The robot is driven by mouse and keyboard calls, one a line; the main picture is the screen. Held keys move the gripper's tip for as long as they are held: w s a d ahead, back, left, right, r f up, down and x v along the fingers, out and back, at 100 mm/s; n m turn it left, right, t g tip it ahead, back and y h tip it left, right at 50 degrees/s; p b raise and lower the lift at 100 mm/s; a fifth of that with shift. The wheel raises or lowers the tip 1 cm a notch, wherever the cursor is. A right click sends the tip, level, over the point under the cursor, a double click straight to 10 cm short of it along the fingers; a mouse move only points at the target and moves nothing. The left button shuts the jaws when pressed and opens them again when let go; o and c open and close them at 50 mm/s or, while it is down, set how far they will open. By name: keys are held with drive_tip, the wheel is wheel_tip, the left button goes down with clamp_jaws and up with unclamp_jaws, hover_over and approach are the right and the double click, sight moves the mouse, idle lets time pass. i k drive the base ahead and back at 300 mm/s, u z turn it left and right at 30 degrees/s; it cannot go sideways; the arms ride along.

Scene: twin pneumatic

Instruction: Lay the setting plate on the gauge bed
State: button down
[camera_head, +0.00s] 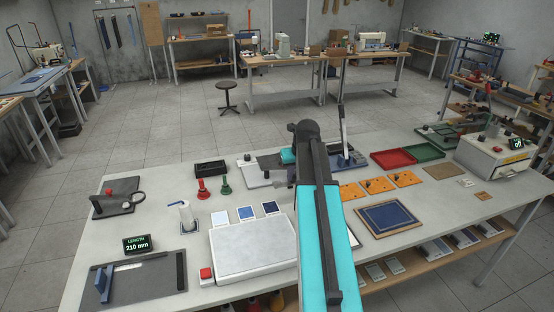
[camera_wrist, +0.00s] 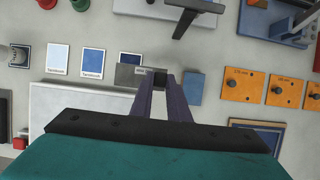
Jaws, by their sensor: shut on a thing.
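My gripper (camera_wrist: 160,82) points down over the table, its two purple-grey fingers close together at a small dark part. A flat grey plate (camera_wrist: 127,77) with a small white label shows at the fingertips; it appears to be the setting plate, held by the gripper. Its far side is hidden by the fingers. In the head view my arm hides most of the gripper and plate. A dark flat board (camera_head: 150,275) with a blue upright block, at the front left, is probably the gauge bed; its top looks bare. The plate is well apart from it, to the right.
A length display (camera_head: 141,245) reads 210 mm behind the board. A white slab (camera_head: 252,248) and a red button (camera_head: 206,273) lie between board and arm. Color cards (camera_head: 245,213), a paper roll (camera_head: 187,216), and red and green handles (camera_head: 203,190) stand nearby. Orange plates (camera_head: 378,185) lie right.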

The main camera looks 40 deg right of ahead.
sight(275, 160)
drive_tip(key=i, duration=1)
